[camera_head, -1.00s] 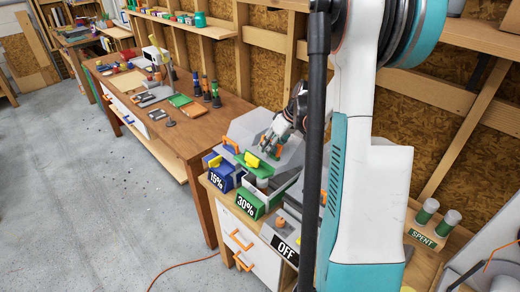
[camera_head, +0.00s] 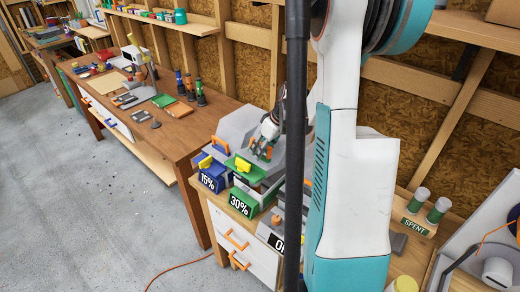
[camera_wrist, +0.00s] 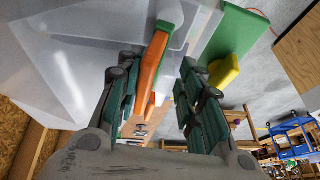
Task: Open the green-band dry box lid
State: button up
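The green-band dry box (camera_head: 240,203), labelled 30%, stands on the cabinet. Its lid, with a green band (camera_head: 250,173) and a yellow latch (camera_head: 243,164), appears partly raised, with a gap above the box front. In the wrist view the lid's clear shell (camera_wrist: 70,65), its orange handle (camera_wrist: 158,58) with green ends and the yellow latch (camera_wrist: 224,72) show. My gripper (camera_head: 263,150) is at the lid handle. In the wrist view its fingers (camera_wrist: 163,80) are apart on either side of the handle, with a visible gap on the right. Contact on the left is unclear.
A blue-band box (camera_head: 211,180), labelled 15%, stands close on the left. A box with a partly hidden label (camera_head: 277,242) is on the right. The wooden workbench (camera_head: 185,135) holds tools and bottles. A spent rack (camera_head: 413,225) is at right. Floor (camera_head: 80,220) at left is clear.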

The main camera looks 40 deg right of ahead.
jog(key=shift+d+p+v, duration=0.15)
jog(key=shift+p+v, duration=0.5)
jog(key=shift+v, duration=0.6)
jog(key=shift+d+p+v, duration=0.1)
jog(key=shift+p+v, duration=0.55)
jog(key=shift+v, duration=0.55)
jog(key=shift+p+v, duration=0.7)
jog(key=shift+v, duration=0.7)
jog(key=d+p+v, duration=0.1)
jog(key=p+v, duration=0.2)
jog(key=v, duration=0.3)
jog(key=shift+s+d+r+p, duration=0.2)
jog(key=shift+r+p, duration=0.05)
jog(key=shift+p, duration=0.1)
